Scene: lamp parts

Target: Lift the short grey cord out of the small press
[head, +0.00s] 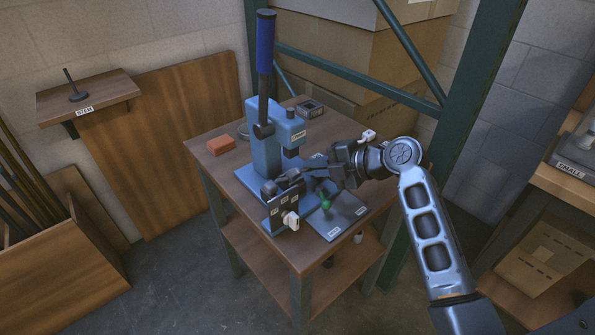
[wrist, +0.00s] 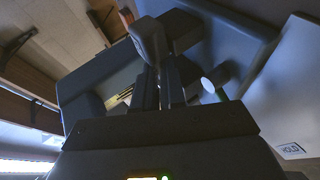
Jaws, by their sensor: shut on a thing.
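The small press (head: 266,160) is blue, with a tall blue-handled lever, and stands on a wooden table. My gripper (head: 308,164) reaches in from the right, with its fingers just beside and below the press head. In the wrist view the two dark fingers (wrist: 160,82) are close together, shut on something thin. A grey rounded block (wrist: 148,38) shows at their tips. The short grey cord is mostly hidden by the fingers, and I cannot make out its ends or whether it touches the press.
A grey plate (head: 345,213) with a green-knobbed piece lies in front of the press. A dark labelled fixture with a white piece (head: 291,220) stands at the table's front. An orange block (head: 221,145) lies at left. A green rack post (head: 445,130) stands close to my arm.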

